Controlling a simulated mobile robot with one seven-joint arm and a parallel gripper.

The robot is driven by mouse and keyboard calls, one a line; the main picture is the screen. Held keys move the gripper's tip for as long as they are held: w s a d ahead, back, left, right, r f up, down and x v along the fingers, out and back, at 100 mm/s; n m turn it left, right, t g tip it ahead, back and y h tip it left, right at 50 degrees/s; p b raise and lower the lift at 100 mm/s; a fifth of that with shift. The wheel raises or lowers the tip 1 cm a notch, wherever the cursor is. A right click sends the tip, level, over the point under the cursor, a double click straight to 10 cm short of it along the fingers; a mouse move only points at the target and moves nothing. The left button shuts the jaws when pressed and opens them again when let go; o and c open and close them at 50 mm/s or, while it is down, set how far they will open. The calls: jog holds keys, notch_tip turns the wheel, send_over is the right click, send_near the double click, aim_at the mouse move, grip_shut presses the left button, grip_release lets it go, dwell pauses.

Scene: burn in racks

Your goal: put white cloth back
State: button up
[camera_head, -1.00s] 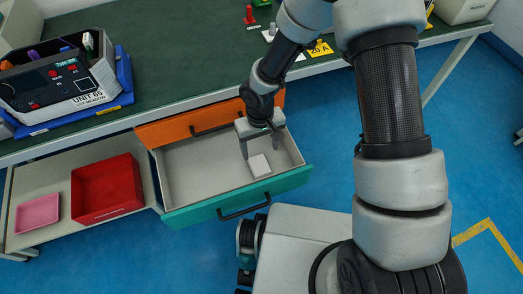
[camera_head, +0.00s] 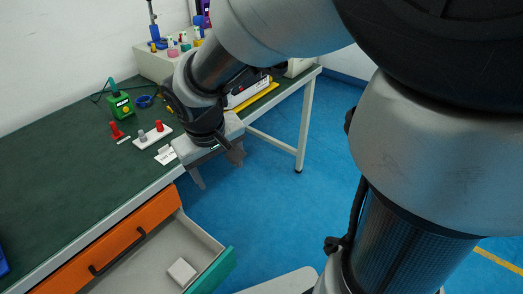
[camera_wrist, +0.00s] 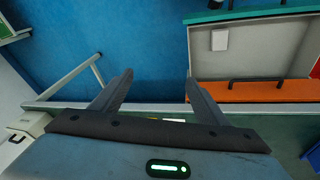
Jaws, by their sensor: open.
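The white cloth (camera_head: 182,272) is a small pale folded block lying on the floor of the open drawer (camera_head: 222,268), near its green front. It also shows in the wrist view (camera_wrist: 220,40), inside the drawer at the upper right. My gripper (camera_head: 218,170) is open and empty, above the bench's front edge and outside the drawer. In the wrist view my gripper (camera_wrist: 155,92) has its two fingers spread apart with nothing between them, to the left of the drawer.
An orange drawer front (camera_head: 115,245) sits under the green bench top (camera_head: 60,180). On the bench stand a green box (camera_head: 120,106), a white plate with pegs (camera_head: 152,136) and a grey unit (camera_head: 160,64). The blue floor (camera_head: 270,215) right of the drawer is clear.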

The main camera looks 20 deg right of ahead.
jog(key=s+d+r+m+t, duration=0.1)
jog(key=s+d+r, duration=0.2)
jog(key=s+r, duration=0.2)
jog(key=s+d+r+m+t+y, duration=0.1)
jog(key=s+d+r, duration=0.2)
jog(key=s+r, duration=0.3)
jog(key=shift+s+m, duration=0.3)
jog(key=shift+s, duration=0.4)
jog(key=shift+d, duration=0.1)
